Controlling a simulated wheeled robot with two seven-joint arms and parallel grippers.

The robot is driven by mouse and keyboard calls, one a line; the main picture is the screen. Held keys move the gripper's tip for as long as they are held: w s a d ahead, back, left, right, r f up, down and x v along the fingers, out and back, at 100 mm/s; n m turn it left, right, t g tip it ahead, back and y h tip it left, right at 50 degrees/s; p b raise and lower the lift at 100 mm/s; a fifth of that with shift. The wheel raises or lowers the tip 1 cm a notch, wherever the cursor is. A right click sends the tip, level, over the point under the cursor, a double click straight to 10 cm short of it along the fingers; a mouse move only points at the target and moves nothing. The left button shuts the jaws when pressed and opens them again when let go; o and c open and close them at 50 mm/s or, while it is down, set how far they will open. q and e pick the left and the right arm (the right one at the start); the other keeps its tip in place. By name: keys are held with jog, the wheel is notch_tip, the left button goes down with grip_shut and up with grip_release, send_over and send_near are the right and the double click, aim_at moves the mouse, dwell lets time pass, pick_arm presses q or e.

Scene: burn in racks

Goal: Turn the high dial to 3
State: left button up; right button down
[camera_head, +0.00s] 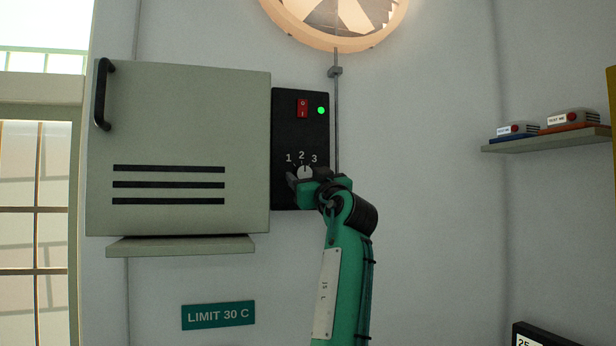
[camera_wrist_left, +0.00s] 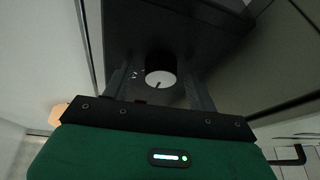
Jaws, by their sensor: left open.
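The high dial (camera_head: 304,171) is a small white knob low on the black control panel (camera_head: 285,130), under the printed numbers 1, 2 and 3. Its mark seems to point up near the 2, but it is too small to be sure. My left gripper (camera_head: 307,176) is open at the dial, one finger on each side. In the left wrist view the dial (camera_wrist_left: 160,72) sits between the two open fingers (camera_wrist_left: 160,88), with a short dark line on its white face. I cannot tell whether the fingers touch it. My right gripper is not in view.
A grey cabinet door (camera_head: 190,130) with a black handle (camera_head: 103,95) is left of the panel. A thin conduit (camera_head: 336,120) runs down just right of it. A shelf (camera_head: 545,140) is far right.

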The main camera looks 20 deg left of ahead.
pick_arm(q)
jog(key=c, duration=1)
jog(key=shift+a+f+m, duration=0.1)
jog(key=shift+m, duration=0.4)
jog(key=shift+s+a+m+t+h+b, duration=0.1)
jog(key=shift+m+t+h+b, duration=0.45)
jog(key=shift+m, duration=0.35)
jog(key=m+h, duration=0.1)
jog(key=m, duration=0.1)
jog(key=m+t+h+b, duration=0.1)
jog(key=m, duration=0.2)
jog(key=shift+s+a+t, duration=0.1)
jog(key=shift+t, duration=0.15)
jog(key=m+h, duration=0.2)
jog(key=m, duration=0.2)
jog(key=shift+a+t+b, duration=0.1)
jog(key=shift+t+b, duration=0.25)
jog(key=shift+t, duration=0.05)
jog(key=m+h, duration=0.1)
jog(key=m, duration=0.1)
jog(key=m+h, duration=0.1)
jog(key=m, duration=0.1)
jog(key=shift+s+a+r, duration=0.1)
jog(key=shift+r, duration=0.1)
jog(key=shift+r+m+g+h, duration=0.15)
jog(key=shift+m+h, duration=0.6)
jog(key=shift+m, duration=0.85)
jog(key=shift+m+g+h, duration=0.25)
jog(key=shift+m+h, duration=0.45)
jog(key=shift+m, duration=0.9)
